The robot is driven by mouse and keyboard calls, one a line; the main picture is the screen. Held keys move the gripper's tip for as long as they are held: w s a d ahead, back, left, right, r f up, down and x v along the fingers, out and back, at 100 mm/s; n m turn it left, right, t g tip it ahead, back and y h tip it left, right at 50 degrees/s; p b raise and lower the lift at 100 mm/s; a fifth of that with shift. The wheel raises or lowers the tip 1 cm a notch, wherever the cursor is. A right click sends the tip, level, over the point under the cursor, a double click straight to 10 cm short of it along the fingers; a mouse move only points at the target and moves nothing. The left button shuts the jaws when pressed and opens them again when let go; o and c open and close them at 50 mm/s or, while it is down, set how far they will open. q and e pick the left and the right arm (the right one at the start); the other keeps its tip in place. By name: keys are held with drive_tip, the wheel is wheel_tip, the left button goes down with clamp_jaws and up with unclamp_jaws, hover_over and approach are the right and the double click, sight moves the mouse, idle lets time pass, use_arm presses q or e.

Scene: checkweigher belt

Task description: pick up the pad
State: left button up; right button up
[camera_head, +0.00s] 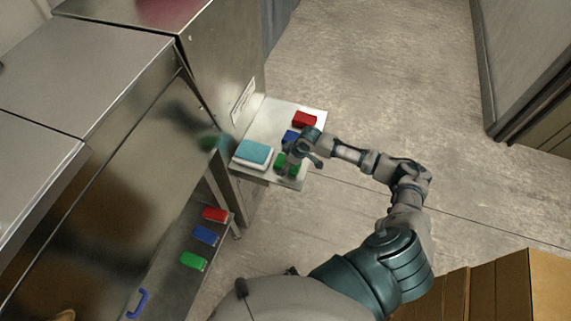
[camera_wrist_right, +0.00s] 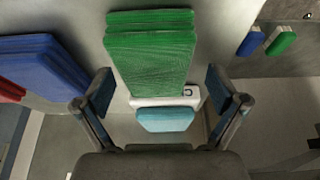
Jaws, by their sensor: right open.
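Green pads (camera_head: 293,170) lie on a small light table, partly hidden by my right gripper (camera_head: 298,162) in the head view. In the right wrist view the ridged green pad (camera_wrist_right: 150,55) lies ahead between the open fingers of my right gripper (camera_wrist_right: 160,92), with nothing held. A blue pad (camera_head: 291,136) and a red pad (camera_head: 304,119) lie farther back on the table. In the wrist view the blue pad (camera_wrist_right: 43,68) and red pad (camera_wrist_right: 10,91) are to the left. Whether the fingers touch the green pad I cannot tell. My left gripper is not in view.
A teal-topped white block (camera_head: 253,153) sits on the table's left side, close to the green pads. A steel cabinet (camera_head: 225,70) stands at the left. Red (camera_head: 215,214), blue (camera_head: 205,235) and green (camera_head: 194,260) pieces lie on a lower steel surface. Boxes (camera_head: 500,285) stand lower right.

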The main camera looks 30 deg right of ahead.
drive_tip(key=shift+d+f, duration=0.15)
drive_tip(key=shift+d, duration=0.3)
drive_tip(key=shift+d+f, duration=0.2)
drive_tip(key=shift+d, duration=0.05)
drive_tip(key=shift+a+p, duration=0.3)
drive_tip(key=shift+a, duration=0.25)
drive_tip(key=shift+c, duration=0.3)
drive_tip(key=c, duration=0.8)
drive_tip(key=shift+d, duration=0.1)
drive_tip(key=c, duration=0.4)
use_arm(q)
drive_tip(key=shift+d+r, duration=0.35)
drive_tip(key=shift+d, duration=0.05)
use_arm(e)
drive_tip(key=shift+d, duration=0.2)
